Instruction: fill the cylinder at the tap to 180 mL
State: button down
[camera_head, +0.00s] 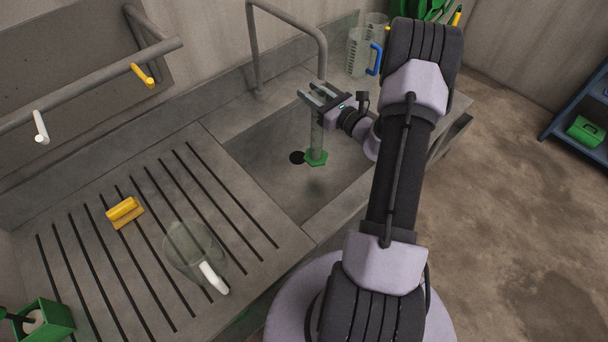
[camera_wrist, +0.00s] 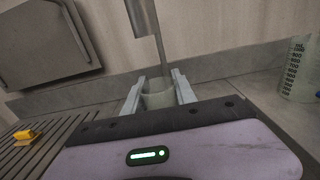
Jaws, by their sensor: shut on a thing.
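The clear cylinder (camera_head: 317,137) stands upright on its green hexagonal base (camera_head: 316,158) over the sink basin (camera_head: 265,160). My gripper (camera_head: 313,92) is shut around its upper part. In the wrist view the cylinder's open mouth (camera_wrist: 158,98) lies between the two fingers. The grey tap (camera_head: 322,62) has its spout just above the cylinder; the spout also shows in the wrist view (camera_wrist: 142,17). A thin grey streak, looking like running water, goes from the spout to the cylinder's mouth. The liquid level and the scale marks cannot be read.
A clear jug (camera_head: 187,247) with a white handle and a yellow scraper (camera_head: 124,212) lie on the grooved drainboard. Graduated jugs (camera_head: 357,55) stand behind the sink. A pipe with yellow and white levers (camera_head: 143,75) runs at left. A green box (camera_head: 45,321) sits at lower left.

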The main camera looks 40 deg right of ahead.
aim_at(312, 118)
notch_tip(312, 118, down, 10)
jog(key=b, duration=0.2)
jog(key=shift+d+b, duration=0.15)
jog(key=shift+b, duration=0.15)
jog(key=shift+r, duration=0.2)
jog(key=shift+f, duration=0.15)
jog(key=c, duration=1)
grip_release()
